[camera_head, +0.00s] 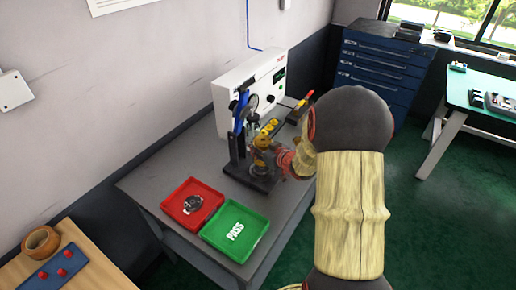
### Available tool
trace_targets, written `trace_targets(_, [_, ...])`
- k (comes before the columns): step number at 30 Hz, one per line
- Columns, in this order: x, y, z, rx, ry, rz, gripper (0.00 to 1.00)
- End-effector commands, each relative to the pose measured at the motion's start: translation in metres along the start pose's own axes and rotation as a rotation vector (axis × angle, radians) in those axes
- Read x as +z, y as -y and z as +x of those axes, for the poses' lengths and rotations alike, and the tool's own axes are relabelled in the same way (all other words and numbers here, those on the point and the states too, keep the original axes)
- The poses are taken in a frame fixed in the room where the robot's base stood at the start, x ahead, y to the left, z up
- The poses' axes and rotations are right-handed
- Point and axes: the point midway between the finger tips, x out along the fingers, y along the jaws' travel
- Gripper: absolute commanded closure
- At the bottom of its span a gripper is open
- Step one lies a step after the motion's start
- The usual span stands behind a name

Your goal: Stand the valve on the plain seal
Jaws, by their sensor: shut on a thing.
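My gripper (264,149) is at the dark fixture (240,172) on the grey bench, in front of the white test unit. It is shut on a small brass-coloured thing that I take to be the valve (262,143); the fingers and the valve overlap and are too small to separate clearly. The valve is over the fixture's base, and I cannot tell whether it touches anything below. I cannot make out the plain seal.
The white test unit (233,83) and a blue-handled upright (238,112) stand close to the gripper. In front are a red tray (180,187) holding a dark round part and an empty green PASS tray (252,222).

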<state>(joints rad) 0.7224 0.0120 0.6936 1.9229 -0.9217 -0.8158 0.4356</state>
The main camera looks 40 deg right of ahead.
Motion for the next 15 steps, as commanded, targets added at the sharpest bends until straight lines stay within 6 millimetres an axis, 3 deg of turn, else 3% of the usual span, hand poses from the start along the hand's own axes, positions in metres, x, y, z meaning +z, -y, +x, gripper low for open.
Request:
trace_targets(7, [0.027,0.000,0.016,-0.001,-0.003,0.000,1.00])
trace_targets(15, [0.028,0.000,0.016,0.000,-0.004,-0.001,1.00])
